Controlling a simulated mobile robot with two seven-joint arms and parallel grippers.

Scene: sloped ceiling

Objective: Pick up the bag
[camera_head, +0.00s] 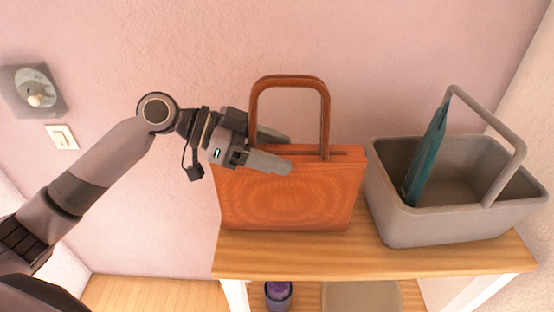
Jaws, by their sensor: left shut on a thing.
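An orange-brown bag (290,203) with a tall arched handle stands upright on the wooden shelf top (300,258). My left gripper (287,151) is at the upper left of the bag, with its fingers around the left leg of the handle. It is shut on the bag there. The gripper hides the bag's upper left corner and the lower part of that handle leg. My right gripper is not in view.
A grey basket (410,228) with a raised handle stands close to the bag's right, holding a teal item (427,155). A pink wall is close behind. A light switch (62,137) and wall fixture are at left. A purple potted item (278,295) sits below.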

